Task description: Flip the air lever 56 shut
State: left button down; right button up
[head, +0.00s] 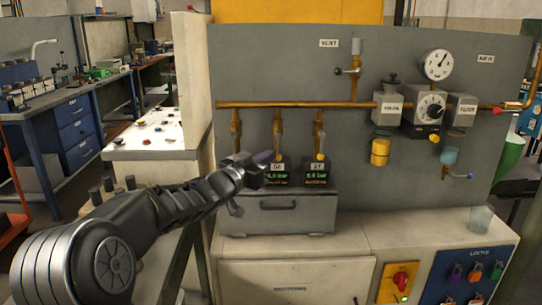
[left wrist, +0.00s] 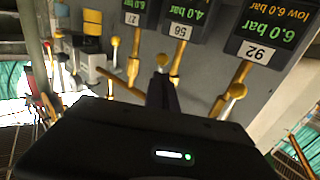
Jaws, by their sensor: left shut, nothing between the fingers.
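The air lever 56 is a short lever with a yellow ball knob, on a brass drop pipe by the display marked 56 (left wrist: 180,30). Its knob shows in the head view (head: 279,157) and in the left wrist view (left wrist: 162,60). My left gripper (head: 263,157) is shut and empty, with its dark fingertips just left of that knob in the head view. In the left wrist view the fingers (left wrist: 162,90) line up with the knob; I cannot tell whether they touch it. The 56 display reads 4.0 bar there. My right gripper is not in view.
Lever 27 (head: 320,157) stands close to the right. Lever 92 (left wrist: 237,90) is the neighbour on the other side, hidden behind my gripper in the head view. A grey drawer box (head: 290,215) sits below the displays. A copper pipe (head: 290,104) runs above.

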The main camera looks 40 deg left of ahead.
aim_at(278, 148)
pick_arm(q)
jog(key=shift+w, duration=1.05)
jog(key=shift+b, duration=0.45)
